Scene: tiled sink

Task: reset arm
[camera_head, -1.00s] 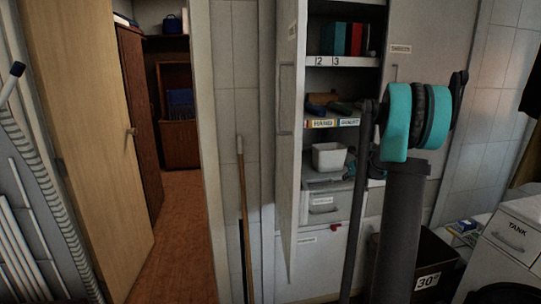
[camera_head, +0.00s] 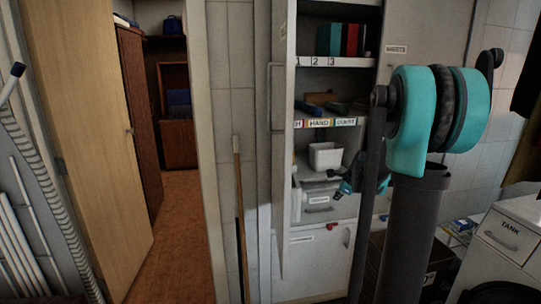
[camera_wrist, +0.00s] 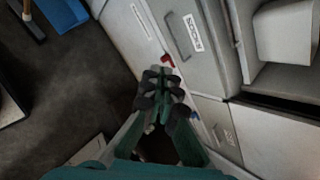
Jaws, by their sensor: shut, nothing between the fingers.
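My gripper (camera_wrist: 164,80) is in the middle of the wrist view, its dark fingertips together and nothing held between them. It points down past the front of grey drawers. In the head view my gripper (camera_head: 344,188) shows small and partly hidden behind my own arm, in front of the shelf cabinet. My arm's teal joint stands large at the right of the head view.
An open cabinet (camera_head: 336,62) holds labelled shelves, a white bin (camera_head: 325,156) and a grey drawer (camera_head: 318,205). A wooden-handled stick (camera_head: 239,210) leans by the wall. A white TANK unit (camera_head: 505,240) stands at right. An open doorway with orange floor (camera_head: 175,235) is at left.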

